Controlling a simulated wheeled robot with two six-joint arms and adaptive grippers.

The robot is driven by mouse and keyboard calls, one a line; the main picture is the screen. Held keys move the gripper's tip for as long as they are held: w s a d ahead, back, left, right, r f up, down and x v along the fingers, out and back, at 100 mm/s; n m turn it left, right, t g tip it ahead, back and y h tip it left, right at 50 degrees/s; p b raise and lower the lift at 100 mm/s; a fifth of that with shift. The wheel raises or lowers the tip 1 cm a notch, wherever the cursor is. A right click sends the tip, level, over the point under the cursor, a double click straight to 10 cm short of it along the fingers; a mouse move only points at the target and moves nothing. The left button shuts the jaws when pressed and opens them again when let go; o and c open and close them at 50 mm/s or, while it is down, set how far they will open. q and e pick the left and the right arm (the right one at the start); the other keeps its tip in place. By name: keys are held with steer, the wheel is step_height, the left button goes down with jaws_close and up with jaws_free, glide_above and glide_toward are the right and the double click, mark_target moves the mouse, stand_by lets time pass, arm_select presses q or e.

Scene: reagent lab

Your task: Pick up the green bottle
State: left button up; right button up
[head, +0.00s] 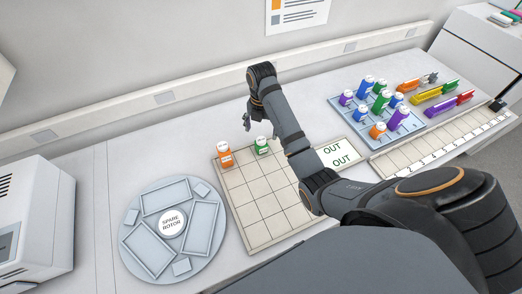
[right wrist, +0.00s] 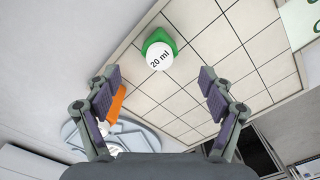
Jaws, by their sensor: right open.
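A green bottle (head: 262,149) with a white cap stands upright at the far edge of the beige grid tray (head: 262,238). In the right wrist view the green bottle (right wrist: 159,38) shows from above, its cap reading "20 ml". My right gripper (head: 247,120) is above and just left of the bottle in the head view. In the right wrist view the open right gripper (right wrist: 160,82) has nothing between its fingers, and the bottle lies beyond the fingertips, apart from them. My left gripper is out of view.
An orange bottle (head: 225,157) stands close left of the green one, partly hidden behind a finger in the wrist view. A round spare rotor (head: 133,246) lies at left. A blue rack (head: 410,128) with several bottles, including green ones, and an OUT card (head: 345,147) are at right.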

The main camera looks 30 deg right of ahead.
mark_target(262, 140)
steer(key=shift+w+f+b, duration=0.15)
steer(key=shift+f+b, duration=0.05)
steer(key=shift+f, duration=0.45)
steer(key=shift+w+f+b, duration=0.15)
steer(key=shift+f+b, duration=0.05)
steer(key=shift+f, duration=0.4)
steer(key=shift+w, duration=0.1)
steer(key=shift+s+f+b, duration=0.2)
steer(key=shift+f+b, duration=0.1)
steer(key=f+b, duration=0.2)
steer(key=shift+s+f, duration=0.35)
steer(key=shift+f, duration=0.05)
steer(key=shift+w+f+p, duration=0.2)
steer(key=shift+f+p, duration=0.45)
steer(key=c, duration=1)
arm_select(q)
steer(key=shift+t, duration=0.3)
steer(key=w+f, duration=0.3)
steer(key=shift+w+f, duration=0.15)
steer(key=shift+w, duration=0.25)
arm_select(e)
steer(key=shift+c, duration=1.1)
